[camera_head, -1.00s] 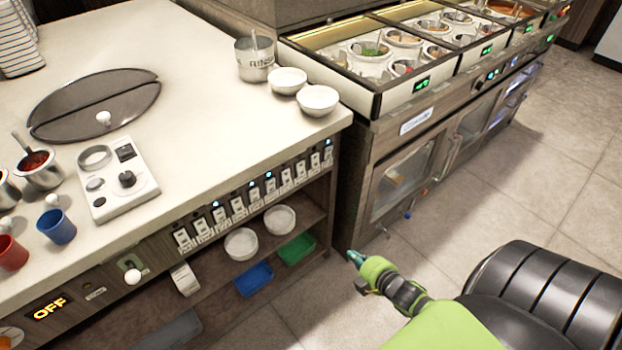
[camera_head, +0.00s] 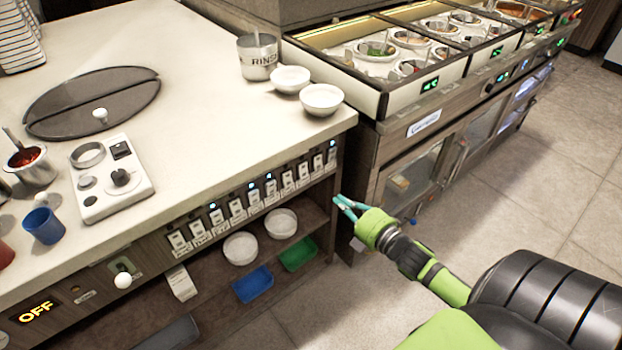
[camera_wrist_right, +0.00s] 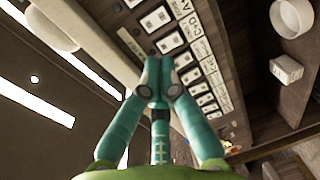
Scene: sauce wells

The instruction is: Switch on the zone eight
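A row of white rocker switches (camera_head: 254,197) with small labels runs along the counter's front panel. Blue lamps glow above some of them, including the rightmost; others are dark. The labels are too small to read, so I cannot tell which switch is marked zone eight. My right gripper (camera_head: 337,201), with teal fingers, is just right of the row's right end, in front of the counter's corner and apart from the switches. In the right wrist view its fingertips (camera_wrist_right: 160,64) meet, holding nothing, with the labelled switches (camera_wrist_right: 183,58) beyond them. My left gripper is out of view.
Below the switches, a shelf holds white bowls (camera_head: 240,248), a blue tray (camera_head: 254,285) and a green tray (camera_head: 298,254). A round white knob (camera_head: 123,280) and an OFF display (camera_head: 39,312) are at left. The sauce-well unit (camera_head: 425,104) stands right; open floor lies in front.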

